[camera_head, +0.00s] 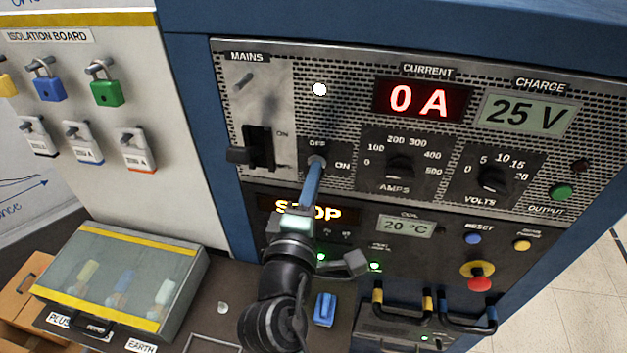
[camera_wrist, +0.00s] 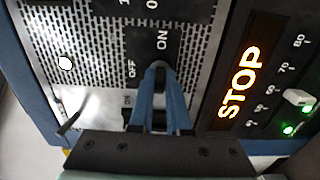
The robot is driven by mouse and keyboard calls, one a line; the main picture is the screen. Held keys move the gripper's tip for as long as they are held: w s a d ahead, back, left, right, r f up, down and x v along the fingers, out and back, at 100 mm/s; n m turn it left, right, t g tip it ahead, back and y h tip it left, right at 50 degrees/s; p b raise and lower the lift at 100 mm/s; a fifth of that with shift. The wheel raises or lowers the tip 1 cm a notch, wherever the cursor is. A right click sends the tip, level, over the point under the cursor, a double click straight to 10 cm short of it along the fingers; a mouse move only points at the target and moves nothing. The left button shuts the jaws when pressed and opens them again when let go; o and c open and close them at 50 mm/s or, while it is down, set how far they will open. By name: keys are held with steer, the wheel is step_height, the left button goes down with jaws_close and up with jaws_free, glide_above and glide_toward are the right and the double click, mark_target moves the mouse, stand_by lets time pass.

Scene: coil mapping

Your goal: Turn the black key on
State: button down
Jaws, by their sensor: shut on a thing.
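The black key sits in the panel by the OFF and ON labels, right of the mains lever. In the wrist view a dark bit of the key (camera_wrist: 159,78) shows between my blue fingertips. My gripper (camera_head: 316,164) reaches up to it from below, and its fingers (camera_wrist: 160,70) are shut on the key. The fingers hide most of the key, so I cannot tell which label it points to. The OFF label (camera_head: 317,143) is just above the fingertips and the ON label (camera_head: 342,165) is to the right. The current display (camera_head: 419,101) reads 0 A.
The black mains lever (camera_head: 258,148) stands out close left of my fingers. The amps knob (camera_head: 399,167) is to the right. The lit STOP display (camera_head: 308,211) is partly behind my gripper. A clear-lidded box (camera_head: 120,270) and a blue piece (camera_head: 325,309) are on the shelf below.

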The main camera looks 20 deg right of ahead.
steer(key=c, duration=0.9)
jaws_free()
steer(key=b+v, duration=0.3)
steer(key=v, duration=1)
steer(key=shift+b, duration=0.4)
